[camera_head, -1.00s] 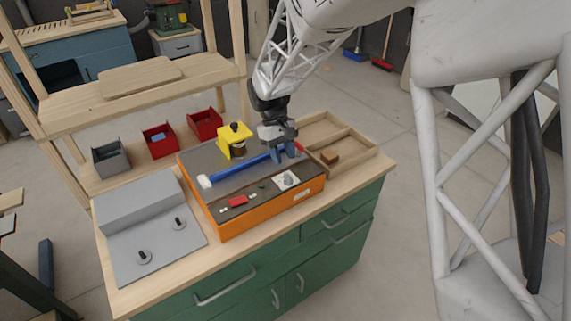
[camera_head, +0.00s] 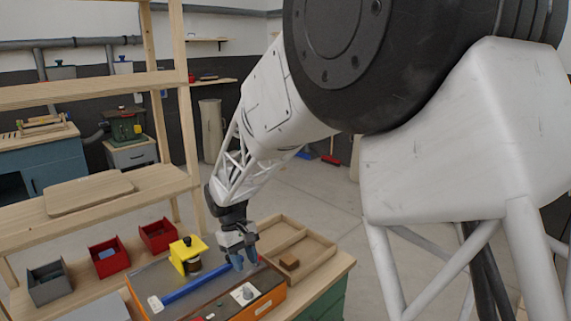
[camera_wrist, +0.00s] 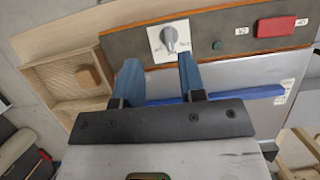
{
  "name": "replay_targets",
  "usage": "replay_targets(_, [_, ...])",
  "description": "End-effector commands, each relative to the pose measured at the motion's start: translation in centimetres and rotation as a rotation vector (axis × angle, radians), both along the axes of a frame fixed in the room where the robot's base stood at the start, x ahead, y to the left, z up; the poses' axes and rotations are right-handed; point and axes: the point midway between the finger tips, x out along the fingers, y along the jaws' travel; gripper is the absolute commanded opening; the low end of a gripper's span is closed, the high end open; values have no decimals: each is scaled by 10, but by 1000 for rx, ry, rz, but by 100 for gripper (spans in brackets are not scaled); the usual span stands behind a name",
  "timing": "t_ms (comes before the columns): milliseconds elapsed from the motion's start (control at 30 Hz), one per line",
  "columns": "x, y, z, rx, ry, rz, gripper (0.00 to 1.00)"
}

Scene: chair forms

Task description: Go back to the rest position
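My gripper (camera_head: 243,264) points down over the right end of the orange-sided console (camera_head: 270,306), near the end of its blue bar (camera_head: 195,287). In the wrist view my gripper (camera_wrist: 158,72) has its two blue fingers apart with nothing visible between them. A grey knob on a white plate (camera_wrist: 170,40) shows beyond the fingertips. The blue bar (camera_wrist: 240,94) runs behind the fingers, partly hidden. I cannot tell whether the fingers touch anything.
A yellow block (camera_head: 187,254) stands on the console's back. A wooden tray (camera_head: 318,248) with a small brown block (camera_head: 289,260) lies to the right. Red bins (camera_head: 109,258) and a grey bin (camera_head: 49,283) stand left, below a wooden shelf (camera_head: 140,188).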

Motion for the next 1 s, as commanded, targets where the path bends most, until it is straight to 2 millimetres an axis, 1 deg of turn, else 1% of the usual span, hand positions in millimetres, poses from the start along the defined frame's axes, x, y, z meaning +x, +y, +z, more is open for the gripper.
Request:
replay_targets(33, [-2, -8, 8, 6, -11, -13, 37])
replay_targets(267, [-21, -55, 41, 37, -69, -94, 37])
replay_targets(400, [-37, -86, 62, 58, -110, -151, 37])
replay_targets(467, [-45, -98, 70, 67, -127, -174, 37])
replay_targets(700, [-78, -147, 98, 99, -199, -270, 37])
replay_targets(867, [-104, -177, 113, 118, -246, -334, 37])
replay_targets(1000, [-128, -201, 123, 135, -288, -390, 37])
